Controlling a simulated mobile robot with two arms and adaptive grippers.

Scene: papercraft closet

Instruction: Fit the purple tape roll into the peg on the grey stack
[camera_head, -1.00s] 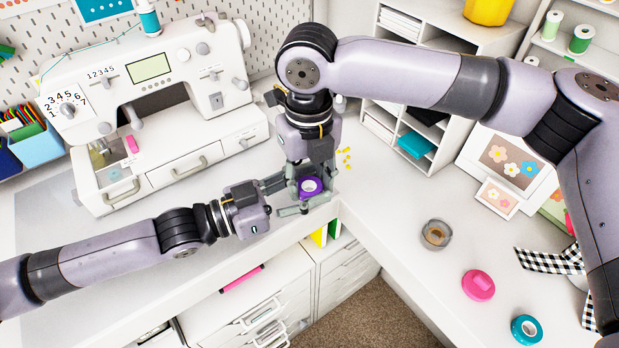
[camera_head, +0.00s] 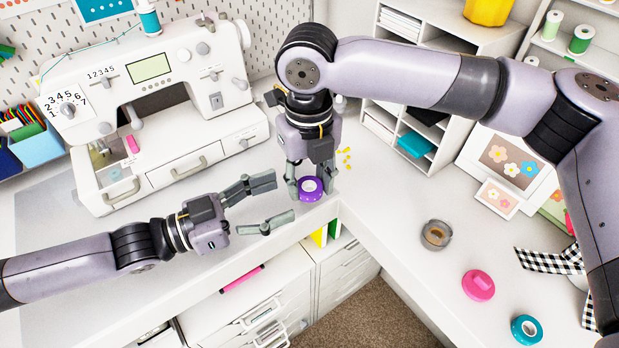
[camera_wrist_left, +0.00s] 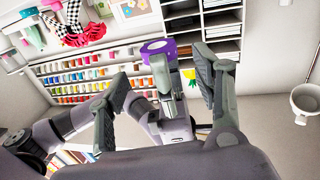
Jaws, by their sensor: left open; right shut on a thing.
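The purple tape roll (camera_head: 306,195) is held between the fingers of my right gripper (camera_head: 311,181), over the desk near its inner corner. It also shows in the left wrist view (camera_wrist_left: 153,47), gripped by the right fingers. My left gripper (camera_head: 281,200) is open and empty, just left of the roll and apart from it. Its two spread fingers frame the roll in the left wrist view. The grey stack (camera_head: 436,235) is a low round grey piece on the right desk, with a brownish middle. I cannot make out its peg clearly.
A pink stack (camera_head: 478,285) and a teal tape roll (camera_head: 527,329) lie further down the right desk. A checkered ribbon (camera_head: 550,260) and flower cards (camera_head: 497,197) are at the right. The sewing machine (camera_head: 150,75) stands behind my left arm. The desk around the grey stack is clear.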

